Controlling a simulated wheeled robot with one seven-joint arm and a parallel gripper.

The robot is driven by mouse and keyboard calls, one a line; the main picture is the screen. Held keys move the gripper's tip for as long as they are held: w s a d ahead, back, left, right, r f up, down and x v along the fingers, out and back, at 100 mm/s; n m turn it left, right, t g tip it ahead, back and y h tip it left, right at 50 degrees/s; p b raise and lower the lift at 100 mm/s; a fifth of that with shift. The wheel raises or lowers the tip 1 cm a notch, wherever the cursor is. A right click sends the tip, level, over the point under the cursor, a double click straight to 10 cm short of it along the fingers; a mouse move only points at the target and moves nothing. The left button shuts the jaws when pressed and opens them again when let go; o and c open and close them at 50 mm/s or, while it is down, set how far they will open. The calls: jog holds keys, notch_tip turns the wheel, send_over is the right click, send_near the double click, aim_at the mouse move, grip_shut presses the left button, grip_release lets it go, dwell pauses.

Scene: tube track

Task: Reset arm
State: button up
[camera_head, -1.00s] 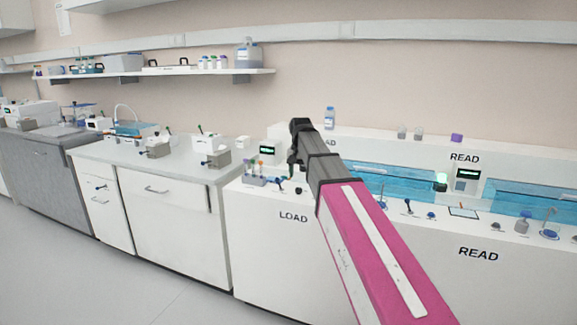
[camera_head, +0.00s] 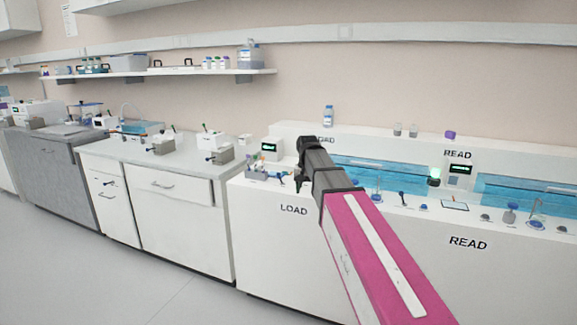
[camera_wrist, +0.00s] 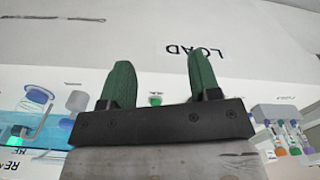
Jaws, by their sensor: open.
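My gripper (camera_head: 302,178) is at the end of my pink and dark grey arm, which reaches out over the white LOAD bench (camera_head: 285,245) in the head view. In the wrist view its two green fingers (camera_wrist: 160,82) stand apart with nothing held between them. The LOAD lettering on the bench front shows upside down beyond the fingers. A grey rack with several coloured tubes (camera_wrist: 285,130) is at the right of the wrist view, apart from the fingers. In the head view this rack (camera_head: 258,172) is left of my gripper.
Blue channels (camera_head: 385,174) and small tools line the bench to the right, by a reader with a green light (camera_head: 459,170). A grey-topped counter (camera_head: 165,150) with small devices stands left. A shelf (camera_head: 160,74) hangs above. The floor in front (camera_head: 110,280) is clear.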

jog(key=s+d+f, duration=0.4)
jog(key=s+f, duration=0.3)
jog(key=f, duration=0.2)
jog(key=s+d+f, duration=0.4)
jog(key=s+f, duration=0.3)
jog(key=f, duration=0.2)
jog(key=s+d+f+n, duration=0.1)
jog(key=s+d+f, duration=0.3)
jog(key=s+f, duration=0.3)
notch_tip(320, 180, down, 3)
jog(key=shift+r, duration=0.2)
